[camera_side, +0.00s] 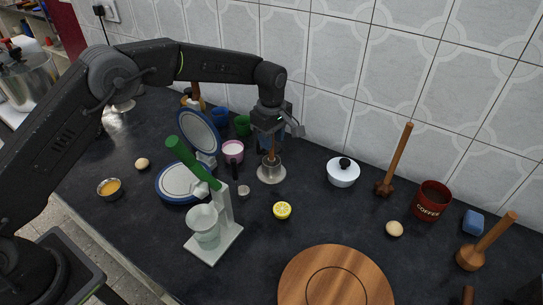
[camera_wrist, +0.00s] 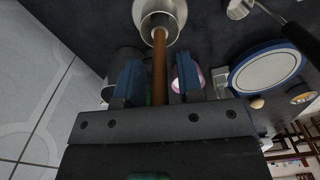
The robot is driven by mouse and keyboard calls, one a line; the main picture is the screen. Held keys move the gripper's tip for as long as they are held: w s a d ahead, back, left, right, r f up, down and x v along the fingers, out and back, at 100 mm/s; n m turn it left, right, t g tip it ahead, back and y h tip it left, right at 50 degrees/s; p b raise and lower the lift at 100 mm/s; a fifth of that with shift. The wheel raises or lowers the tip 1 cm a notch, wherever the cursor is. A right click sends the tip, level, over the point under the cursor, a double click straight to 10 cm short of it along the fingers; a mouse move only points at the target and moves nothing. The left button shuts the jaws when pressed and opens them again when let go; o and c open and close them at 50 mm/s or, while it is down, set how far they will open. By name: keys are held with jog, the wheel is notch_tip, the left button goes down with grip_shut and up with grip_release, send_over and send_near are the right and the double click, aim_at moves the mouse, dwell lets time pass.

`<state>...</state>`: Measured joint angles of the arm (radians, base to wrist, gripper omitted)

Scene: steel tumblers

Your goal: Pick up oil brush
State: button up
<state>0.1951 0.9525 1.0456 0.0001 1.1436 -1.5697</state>
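The oil brush, seen as a brown wooden handle (camera_side: 271,153), stands upright in a steel tumbler (camera_side: 271,174) near the middle of the counter. Its lower end is hidden inside the tumbler. My gripper (camera_side: 269,140) points down over the tumbler. In the wrist view, the handle (camera_wrist: 159,65) runs between my gripper's blue fingers (camera_wrist: 160,82), with a visible gap on each side. The fingers are open around the handle and do not appear to touch it. The tumbler's mouth (camera_wrist: 160,18) shows beyond the fingertips.
A pink cup (camera_side: 232,151) and a green-handled lever press (camera_side: 213,225) stand to the left. A white lidded pot (camera_side: 343,173) is to the right, a lemon half (camera_side: 282,210) in front. A round wooden board (camera_side: 335,280) lies at the front. The tiled wall (camera_side: 340,70) rises behind.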

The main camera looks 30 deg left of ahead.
grip_shut()
